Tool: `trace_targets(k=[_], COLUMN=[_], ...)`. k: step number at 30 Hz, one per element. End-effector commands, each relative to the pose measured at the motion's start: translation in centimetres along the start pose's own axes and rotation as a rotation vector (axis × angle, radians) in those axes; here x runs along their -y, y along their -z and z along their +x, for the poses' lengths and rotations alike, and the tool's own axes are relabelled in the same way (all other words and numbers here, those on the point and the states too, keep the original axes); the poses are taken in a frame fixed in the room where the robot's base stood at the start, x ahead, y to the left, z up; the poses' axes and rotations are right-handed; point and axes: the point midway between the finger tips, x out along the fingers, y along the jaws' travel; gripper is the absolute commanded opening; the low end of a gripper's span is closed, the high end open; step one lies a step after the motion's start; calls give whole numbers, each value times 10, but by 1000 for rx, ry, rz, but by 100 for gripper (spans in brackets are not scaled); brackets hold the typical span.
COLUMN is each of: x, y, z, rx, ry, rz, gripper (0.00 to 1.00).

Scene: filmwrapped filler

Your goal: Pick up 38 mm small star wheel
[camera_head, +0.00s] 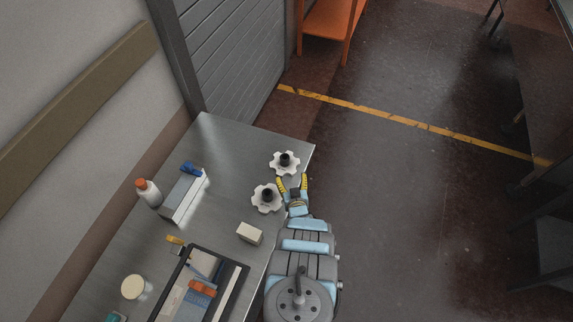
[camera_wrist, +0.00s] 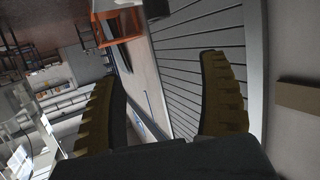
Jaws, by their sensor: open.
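Two white star wheels with black hubs lie on the steel table (camera_head: 225,150). One star wheel (camera_head: 276,164) is near the table's far right corner, and the other star wheel (camera_head: 257,201) is nearer, along the right edge. They look close in size, and I cannot tell which is the 38 mm one. My gripper (camera_head: 292,182) has its yellow fingers spread at the right edge, close beside both wheels in the head view. The wrist view shows the gripper (camera_wrist: 158,75) open and empty, with neither wheel in sight between the fingers.
A pale block (camera_head: 249,233) lies just nearer than the wheels. A long box (camera_head: 184,198), a white bottle with orange cap (camera_head: 149,193) and a black tray (camera_head: 232,270) of items occupy the left and front. The wall is left; open floor (camera_head: 400,190) lies right.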

Motion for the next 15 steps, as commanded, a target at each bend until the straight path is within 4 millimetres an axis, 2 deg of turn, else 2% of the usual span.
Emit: trace_targets(k=[8,15], x=[3,4], y=[-14,-20], z=[-10,3], rx=[103,106], ry=[12,13], rz=[25,27], gripper=[76,76])
